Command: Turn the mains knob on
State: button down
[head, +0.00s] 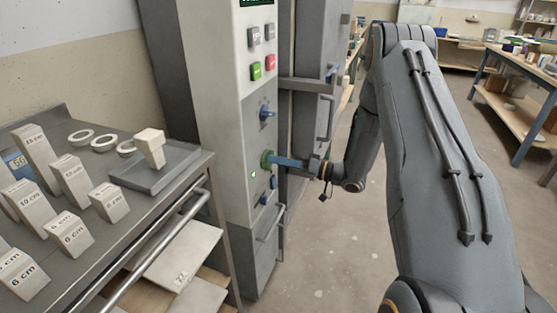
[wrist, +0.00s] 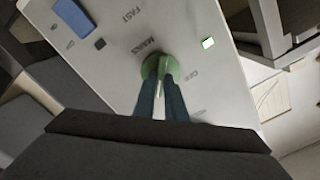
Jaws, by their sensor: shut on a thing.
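The mains knob is a round green knob (head: 266,159) on the pale front panel (head: 235,130) of a tall grey cabinet. In the wrist view the green knob (wrist: 150,68) sits beside the word MAINS, with a pale mark along its grip. My gripper (head: 276,161) reaches it from the right in the head view, its blue fingers shut on the knob's grip. The fingers (wrist: 163,88) cover part of the knob in the wrist view. A small green lamp (wrist: 208,43) near the knob is lit. Small position labels around the knob are too blurred to read surely.
A blue knob (head: 266,114) is above the green one and another blue control (head: 268,198) below. Green (head: 256,71) and red (head: 270,62) buttons sit higher. A metal table (head: 130,215) with several labelled blocks stands left. Open floor (head: 320,250) lies below my arm.

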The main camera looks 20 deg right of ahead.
jog(key=shift+m, duration=0.4)
jog(key=c, duration=1.8)
grip_release()
jog(key=shift+d, duration=0.1)
jog(key=v, duration=0.7)
jog(key=shift+s+d+b, duration=0.25)
jog(key=shift+s+b, duration=0.05)
jog(key=shift+b, duration=0.05)
